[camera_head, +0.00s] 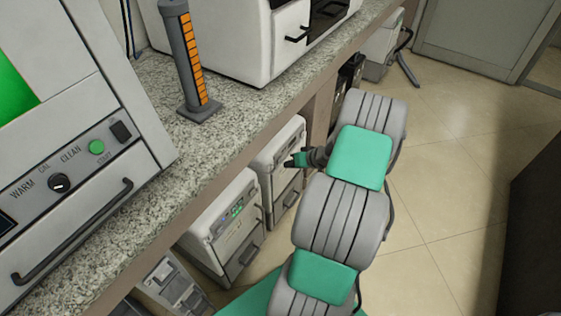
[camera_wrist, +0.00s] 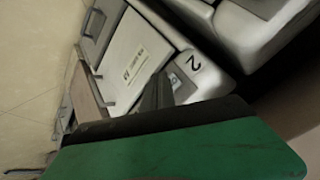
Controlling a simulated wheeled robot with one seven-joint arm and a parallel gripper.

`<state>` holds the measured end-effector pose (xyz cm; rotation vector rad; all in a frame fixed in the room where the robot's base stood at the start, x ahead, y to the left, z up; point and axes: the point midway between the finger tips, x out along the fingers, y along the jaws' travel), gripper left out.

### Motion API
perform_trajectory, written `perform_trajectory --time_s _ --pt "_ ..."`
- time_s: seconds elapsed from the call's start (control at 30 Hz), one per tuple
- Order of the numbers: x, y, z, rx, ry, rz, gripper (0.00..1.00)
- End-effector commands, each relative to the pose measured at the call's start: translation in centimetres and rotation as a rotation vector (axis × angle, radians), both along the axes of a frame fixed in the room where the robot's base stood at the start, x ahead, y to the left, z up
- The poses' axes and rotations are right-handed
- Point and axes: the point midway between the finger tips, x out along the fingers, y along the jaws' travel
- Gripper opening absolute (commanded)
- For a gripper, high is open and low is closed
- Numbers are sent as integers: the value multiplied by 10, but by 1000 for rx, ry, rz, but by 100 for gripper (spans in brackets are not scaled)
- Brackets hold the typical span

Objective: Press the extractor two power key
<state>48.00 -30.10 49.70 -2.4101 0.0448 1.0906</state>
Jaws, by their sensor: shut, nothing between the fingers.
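Extractor two is a white cabinet (camera_head: 272,155) under the counter in the head view. In the wrist view its casing (camera_wrist: 215,80) carries a black "2". A grey panel (camera_wrist: 183,84) lies beside the numeral, partly hidden behind a dark finger. I cannot make out the power key itself. My gripper (camera_head: 288,162) is shut and empty, with its tip close to the upper front of this cabinet. In the wrist view my gripper (camera_wrist: 153,92) points at the area by the panel. I cannot tell whether it touches.
A similar white unit (camera_head: 222,226) with a lit green display stands nearer under the counter. The granite counter (camera_head: 150,170) overhangs both. On it stand an orange-barred column (camera_head: 192,62), a white machine (camera_head: 262,40) and a large control-panel machine (camera_head: 95,185). Tiled floor (camera_head: 450,190) is open to the right.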

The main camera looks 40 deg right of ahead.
Motion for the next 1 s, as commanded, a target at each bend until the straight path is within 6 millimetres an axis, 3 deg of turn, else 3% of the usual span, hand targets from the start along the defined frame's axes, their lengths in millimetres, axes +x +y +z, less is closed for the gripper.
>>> perform_trajectory --time_s 1.0 --pt "9 3 0 0 0 0 0"
